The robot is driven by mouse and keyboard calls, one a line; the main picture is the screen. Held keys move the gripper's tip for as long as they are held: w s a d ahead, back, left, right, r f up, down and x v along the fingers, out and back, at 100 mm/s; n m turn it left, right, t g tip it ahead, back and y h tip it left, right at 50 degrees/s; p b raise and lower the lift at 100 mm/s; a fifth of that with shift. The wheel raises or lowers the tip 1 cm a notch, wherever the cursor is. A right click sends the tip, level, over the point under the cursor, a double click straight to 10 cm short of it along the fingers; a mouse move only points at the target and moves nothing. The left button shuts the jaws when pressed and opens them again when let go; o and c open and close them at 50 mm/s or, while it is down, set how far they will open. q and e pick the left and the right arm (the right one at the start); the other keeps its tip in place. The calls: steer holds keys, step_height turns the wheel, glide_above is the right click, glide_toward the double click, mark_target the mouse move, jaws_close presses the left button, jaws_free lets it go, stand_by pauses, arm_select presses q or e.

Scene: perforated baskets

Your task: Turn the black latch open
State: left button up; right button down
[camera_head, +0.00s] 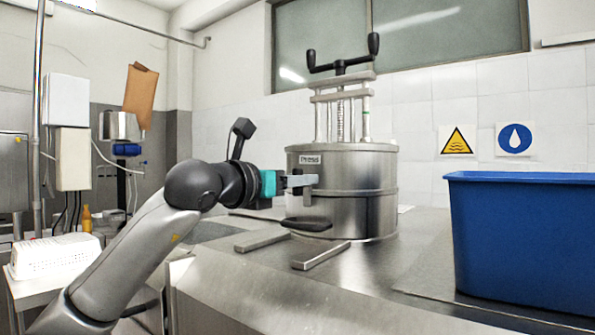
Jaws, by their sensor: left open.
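A steel cylindrical press (345,180) stands on the metal worktop, with a label on its front and a black two-armed crank on top. A flat black lever-like part, which looks like the black latch (306,223), sticks out low on the press's front left side. My left gripper (306,181) reaches in from the left at the press's front, above this black part and apart from it. Its fingers are open, with nothing visible held. They overlap the press wall in the picture, and I cannot tell whether they touch it. My right gripper is out of view.
A large blue bin (520,240) stands on the right of the worktop (385,285). Two metal bars (320,256) lie in front of the press. A white perforated basket (55,257) sits on a side table at left. The worktop's front middle is clear.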

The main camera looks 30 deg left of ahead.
arm_select(q)
steer(key=shift+w, duration=0.25)
jaws_close()
stand_by(0.4)
